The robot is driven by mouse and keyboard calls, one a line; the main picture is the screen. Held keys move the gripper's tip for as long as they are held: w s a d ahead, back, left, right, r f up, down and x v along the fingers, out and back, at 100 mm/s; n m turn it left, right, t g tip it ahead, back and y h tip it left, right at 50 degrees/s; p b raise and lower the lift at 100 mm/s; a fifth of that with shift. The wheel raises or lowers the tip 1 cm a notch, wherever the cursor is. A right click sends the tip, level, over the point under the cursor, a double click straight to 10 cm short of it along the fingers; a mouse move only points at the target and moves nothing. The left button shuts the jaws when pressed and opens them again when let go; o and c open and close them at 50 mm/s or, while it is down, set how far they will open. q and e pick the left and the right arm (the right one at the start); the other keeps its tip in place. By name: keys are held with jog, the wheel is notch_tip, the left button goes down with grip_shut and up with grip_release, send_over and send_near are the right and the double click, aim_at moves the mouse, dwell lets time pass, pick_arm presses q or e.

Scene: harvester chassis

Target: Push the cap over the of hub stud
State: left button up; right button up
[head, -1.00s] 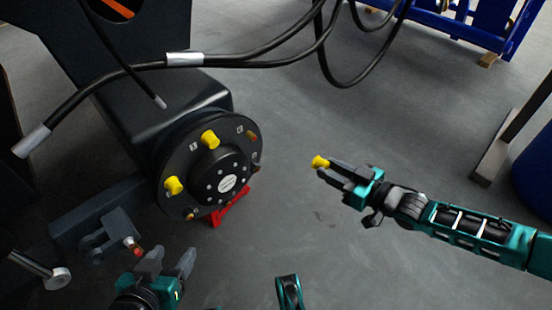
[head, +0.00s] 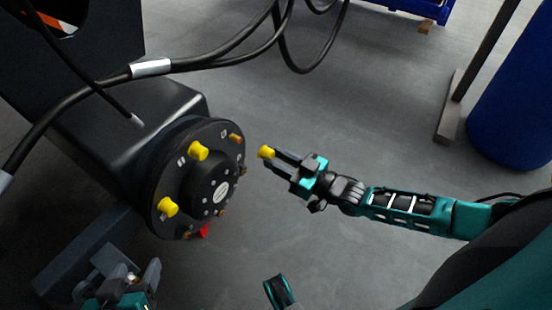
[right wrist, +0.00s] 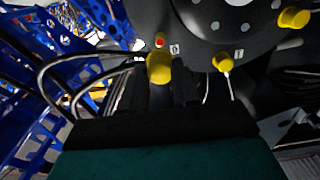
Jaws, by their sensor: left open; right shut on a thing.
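The round black hub (head: 210,180) faces right in the head view. Yellow caps sit on its upper stud (head: 198,151) and left stud (head: 167,207). A bare reddish stud (head: 236,138) shows at its upper right; smaller studs show along the lower rim. My right gripper (head: 276,156) is shut on a yellow cap (head: 266,152), just right of the hub and apart from it. In the right wrist view the held cap (right wrist: 159,68) appears just below a red-tipped stud (right wrist: 160,40). My left gripper (head: 133,277) is open and empty at the lower left, partly cut off.
Black hoses (head: 215,55) cross above the hub. A dark axle housing (head: 120,120) stands behind it, and a red piece (head: 204,231) shows below. A blue barrel (head: 515,110) stands at the right. The grey floor between is clear.

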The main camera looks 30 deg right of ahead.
aim_at(264, 154)
pick_arm(q)
jog(key=shift+d, duration=0.1)
pick_arm(e)
jog(key=shift+s+d+f, duration=0.1)
jog(key=shift+s+f, duration=0.1)
jog(key=shift+b+x, duration=0.95)
jog(key=shift+x, duration=1.45)
pick_arm(q)
jog(key=shift+w+d+f+h, duration=0.15)
jog(key=shift+d+f+h, duration=0.15)
jog(key=shift+f, duration=0.05)
pick_arm(e)
jog(key=shift+w+a, duration=0.35)
jog(key=shift+w, duration=0.25)
pick_arm(q)
jog(key=shift+f, duration=0.2)
pick_arm(e)
jog(key=shift+w, duration=0.1)
pick_arm(q)
jog(key=shift+b, duration=0.3)
pick_arm(e)
jog(key=shift+a, duration=0.15)
pick_arm(q)
jog(key=shift+a+f+b, duration=0.1)
jog(key=shift+f+b, duration=0.2)
jog(key=shift+f, duration=0.05)
pick_arm(e)
jog(key=shift+x, duration=1.55)
